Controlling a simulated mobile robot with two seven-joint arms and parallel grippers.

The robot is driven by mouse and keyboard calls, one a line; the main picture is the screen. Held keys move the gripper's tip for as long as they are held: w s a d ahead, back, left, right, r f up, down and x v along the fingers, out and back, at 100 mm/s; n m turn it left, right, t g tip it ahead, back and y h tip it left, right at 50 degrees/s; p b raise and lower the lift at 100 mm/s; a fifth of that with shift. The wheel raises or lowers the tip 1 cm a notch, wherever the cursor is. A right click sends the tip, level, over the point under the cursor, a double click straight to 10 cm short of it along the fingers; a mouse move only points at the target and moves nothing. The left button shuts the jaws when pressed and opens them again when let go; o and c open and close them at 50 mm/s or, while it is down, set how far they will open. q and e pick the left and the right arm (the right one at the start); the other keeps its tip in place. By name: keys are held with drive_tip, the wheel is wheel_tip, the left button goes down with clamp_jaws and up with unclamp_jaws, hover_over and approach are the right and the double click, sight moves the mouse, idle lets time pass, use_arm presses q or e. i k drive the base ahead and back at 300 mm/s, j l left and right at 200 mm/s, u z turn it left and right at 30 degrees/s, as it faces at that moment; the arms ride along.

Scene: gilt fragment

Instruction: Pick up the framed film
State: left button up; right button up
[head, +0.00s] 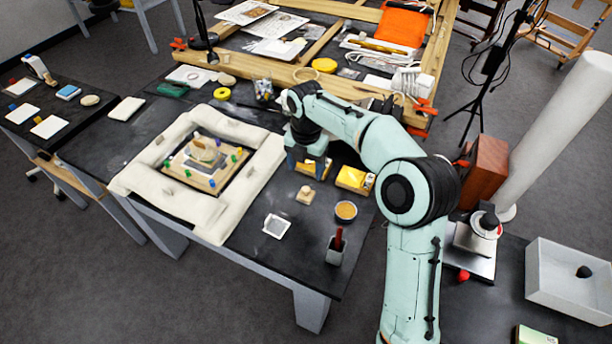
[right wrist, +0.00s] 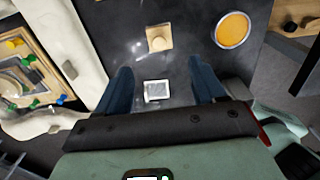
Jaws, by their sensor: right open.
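The framed film (head: 276,226), a small square with a white frame and grey middle, lies flat on the dark table, right of the padded white border. In the right wrist view the framed film (right wrist: 157,91) shows between my two blue fingers, seen from above. My right gripper (head: 306,168) is open and empty. In the head view it points down above the table, farther back than the film and apart from it. My left gripper is not in view.
A small wooden block (head: 305,195), an amber dish (head: 346,211) and a dark holder with a red-handled tool (head: 335,250) stand near the film. The padded white border (head: 237,198) surrounds a fragment with coloured pegs. Yellow boxes (head: 354,180) lie behind. Table around the film is clear.

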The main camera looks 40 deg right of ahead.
sight(275, 227)
drive_tip(key=k+j, duration=0.75)
drive_tip(key=j, duration=0.2)
